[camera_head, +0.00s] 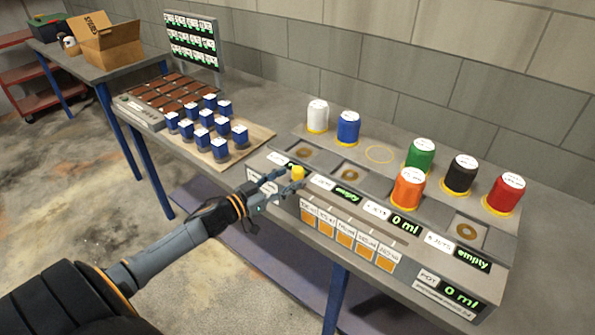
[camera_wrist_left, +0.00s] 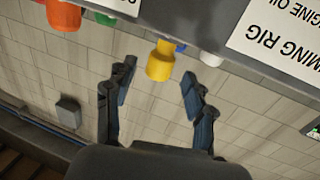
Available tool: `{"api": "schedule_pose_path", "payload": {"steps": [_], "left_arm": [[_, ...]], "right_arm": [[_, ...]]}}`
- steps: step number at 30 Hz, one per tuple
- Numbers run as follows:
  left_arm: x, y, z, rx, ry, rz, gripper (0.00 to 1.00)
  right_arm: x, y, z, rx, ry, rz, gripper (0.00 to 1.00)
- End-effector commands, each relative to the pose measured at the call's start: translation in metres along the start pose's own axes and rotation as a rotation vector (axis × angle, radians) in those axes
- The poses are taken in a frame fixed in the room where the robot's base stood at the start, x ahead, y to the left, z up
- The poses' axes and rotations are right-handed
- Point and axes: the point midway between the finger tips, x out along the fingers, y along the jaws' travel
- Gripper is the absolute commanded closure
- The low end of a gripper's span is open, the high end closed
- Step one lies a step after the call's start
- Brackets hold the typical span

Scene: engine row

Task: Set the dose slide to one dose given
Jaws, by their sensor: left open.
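The dose slide's yellow knob (camera_head: 298,173) stands at the left end of a slot on the grey console (camera_head: 455,291). It also shows in the left wrist view (camera_wrist_left: 160,62), beyond the fingertips and roughly between them. My left gripper (camera_head: 282,181) is open and empty, with its fingers pointing at the knob from the left. In the left wrist view its two fingers (camera_wrist_left: 157,75) are spread apart, one on each side of the knob's line. I cannot tell whether either finger touches it. My right gripper is not in view.
Orange-marked labels (camera_head: 344,240) line the console front. Displays read "0 ml" (camera_head: 405,222), "empty" (camera_head: 473,258) and "0 ml" (camera_head: 461,295). An orange canister (camera_head: 409,189) and several others stand behind the slot. Blue cubes (camera_head: 220,149) sit on a board at left.

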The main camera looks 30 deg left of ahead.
Motion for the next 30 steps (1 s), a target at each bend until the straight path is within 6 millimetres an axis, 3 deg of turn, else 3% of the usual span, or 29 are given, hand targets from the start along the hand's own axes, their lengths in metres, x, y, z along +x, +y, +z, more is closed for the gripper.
{"api": "schedule_pose_path", "payload": {"steps": [3, 9, 20, 23, 28, 30], "left_arm": [[0.019, 0.0, -0.004, 0.0, 0.003, 0.0, 0.46], [0.037, 0.0, -0.001, -0.001, 0.0, -0.001, 0.46], [0.042, 0.0, 0.0, -0.001, -0.001, 0.0, 0.46], [0.042, 0.0, 0.0, -0.001, -0.001, 0.0, 0.6], [0.042, 0.0, 0.0, -0.001, -0.001, 0.0, 0.95], [0.042, 0.0, 0.0, 0.0, -0.001, 0.0, 1.0]], "right_arm": [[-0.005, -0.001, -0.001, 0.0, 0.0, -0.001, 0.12], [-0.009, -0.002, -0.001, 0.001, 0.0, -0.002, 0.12], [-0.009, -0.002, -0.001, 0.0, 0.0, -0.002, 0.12], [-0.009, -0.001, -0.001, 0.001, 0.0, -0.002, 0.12], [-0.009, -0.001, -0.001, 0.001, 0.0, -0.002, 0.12], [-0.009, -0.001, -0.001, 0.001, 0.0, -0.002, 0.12]]}}
